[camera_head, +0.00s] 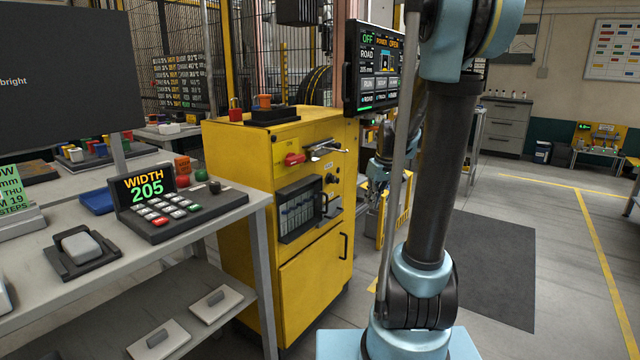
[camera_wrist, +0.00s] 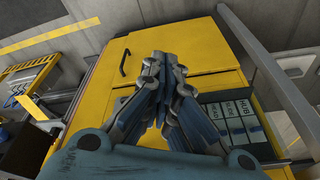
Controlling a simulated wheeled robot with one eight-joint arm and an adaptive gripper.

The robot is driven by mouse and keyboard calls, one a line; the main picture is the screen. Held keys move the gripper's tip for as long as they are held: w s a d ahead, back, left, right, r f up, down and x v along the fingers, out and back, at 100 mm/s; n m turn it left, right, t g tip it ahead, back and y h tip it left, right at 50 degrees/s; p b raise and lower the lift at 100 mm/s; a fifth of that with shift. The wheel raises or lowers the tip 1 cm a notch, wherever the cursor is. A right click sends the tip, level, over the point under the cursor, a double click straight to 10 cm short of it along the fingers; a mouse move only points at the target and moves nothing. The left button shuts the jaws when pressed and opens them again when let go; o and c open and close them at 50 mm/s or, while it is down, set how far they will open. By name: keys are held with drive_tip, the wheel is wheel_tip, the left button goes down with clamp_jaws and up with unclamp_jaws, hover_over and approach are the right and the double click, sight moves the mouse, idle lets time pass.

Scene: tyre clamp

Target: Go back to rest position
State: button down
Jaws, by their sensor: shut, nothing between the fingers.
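My gripper (camera_wrist: 165,70) shows in the wrist view with its fingers together and nothing between them. It is in front of the yellow cabinet (camera_wrist: 200,40). In the head view the same yellow cabinet (camera_head: 312,275) stands left of my arm, and my gripper (camera_head: 372,205) is partly hidden beside the cabinet's right edge, behind my arm. My arm's dark upper link rises from the light blue base joint and fills the middle right of the head view.
A grey table (camera_head: 225,215) with a keypad console (camera_head: 170,205) reading WIDTH 205 stands left of the cabinet. A status screen (camera_head: 375,70) hangs above the cabinet's right side. Open floor with a dark mat (camera_head: 490,270) lies to the right.

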drive_tip(key=s+f+m+h, duration=0.1)
drive_tip(key=s+f+m, duration=0.1)
drive_tip(key=s, duration=1.2)
drive_tip(key=s+d+f+m, duration=0.1)
drive_tip(key=s+f+m, duration=0.2)
drive_tip(key=s, duration=1.1)
drive_tip(key=shift+f+m+h, duration=0.3)
drive_tip(key=shift+f+h, duration=0.05)
drive_tip(key=shift+h, duration=0.05)
